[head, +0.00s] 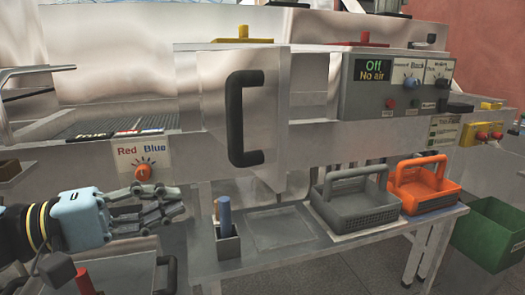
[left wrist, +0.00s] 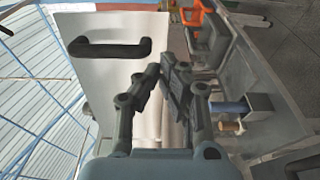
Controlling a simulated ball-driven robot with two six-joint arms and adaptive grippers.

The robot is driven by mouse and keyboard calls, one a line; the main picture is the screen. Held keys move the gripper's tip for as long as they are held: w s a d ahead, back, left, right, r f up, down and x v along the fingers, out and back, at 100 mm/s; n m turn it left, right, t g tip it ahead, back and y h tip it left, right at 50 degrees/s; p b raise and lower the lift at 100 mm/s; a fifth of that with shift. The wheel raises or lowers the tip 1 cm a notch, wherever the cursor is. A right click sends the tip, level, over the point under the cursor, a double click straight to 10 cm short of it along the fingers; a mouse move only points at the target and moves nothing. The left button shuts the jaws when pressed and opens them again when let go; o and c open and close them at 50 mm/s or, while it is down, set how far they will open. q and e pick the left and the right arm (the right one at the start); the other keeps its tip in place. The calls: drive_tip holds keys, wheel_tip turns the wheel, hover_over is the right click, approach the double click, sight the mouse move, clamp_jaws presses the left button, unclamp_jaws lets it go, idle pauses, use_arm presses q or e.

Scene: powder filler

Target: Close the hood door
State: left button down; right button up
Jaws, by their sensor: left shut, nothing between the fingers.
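The hood door (head: 272,130) is a pale metal panel with a black vertical bar handle (head: 245,118). It stands at an angle out from the machine front, so it looks open. My left gripper (head: 178,205) is below and left of the handle, apart from the door, with its fingers shut and empty. In the left wrist view, the door panel (left wrist: 110,85) and its handle (left wrist: 110,48) lie beyond my left fingers (left wrist: 164,75), which do not touch the handle. My right gripper is not in view.
A Red/Blue knob panel (head: 142,172) is just above my left gripper. A lower shelf carries a grey holder with a blue cylinder (head: 225,215), a grey basket (head: 350,205) and an orange basket (head: 420,188). A control box (head: 395,85) is at right, a green bin (head: 490,235) lower right.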

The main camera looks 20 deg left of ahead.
sight(268, 178)
use_arm(q)
drive_tip(key=p+x, duration=0.4)
drive_tip(key=x, duration=0.9)
drive_tip(key=shift+w+d+f+p, duration=0.15)
drive_tip(key=shift+w+d+p, duration=0.15)
